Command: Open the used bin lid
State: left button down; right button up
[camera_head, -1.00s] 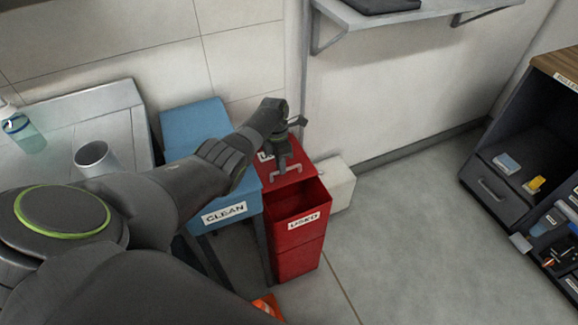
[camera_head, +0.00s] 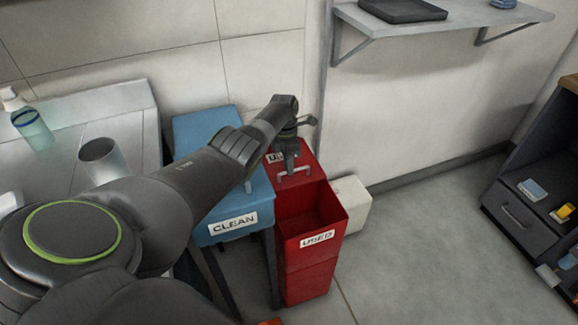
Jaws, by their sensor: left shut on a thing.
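The red used bin (camera_head: 311,270) stands on the floor right of the blue clean bin, with a white USED label on its front. Its red lid (camera_head: 311,164) lies over the back part of the top, and the front part is open, showing the dark red inside. My left arm reaches over the blue bin from the left. My left gripper (camera_head: 291,171) points down over the lid and is shut on the pale lid handle (camera_head: 296,174). The gripper partly hides the lid's own label. My right gripper is out of view.
The blue clean bin (camera_head: 236,207) is close beside the red bin on the left. A white box (camera_head: 352,205) stands behind the red bin at the wall. A wall shelf (camera_head: 440,26) hangs above right. The floor to the right is clear up to a dark cabinet (camera_head: 520,215).

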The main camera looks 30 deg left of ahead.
pick_arm(q)
jog(key=c, duration=1.5)
grip_release()
notch_tip(320, 180, up, 17)
jog(key=w+a+p, duration=0.2)
jog(key=p, duration=0.1)
jog(key=shift+a+p, duration=0.3)
jog(key=shift+a, duration=0.05)
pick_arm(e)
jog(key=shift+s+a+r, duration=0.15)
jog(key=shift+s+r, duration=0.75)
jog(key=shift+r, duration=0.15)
pick_arm(q)
jog(key=shift+w, duration=0.1)
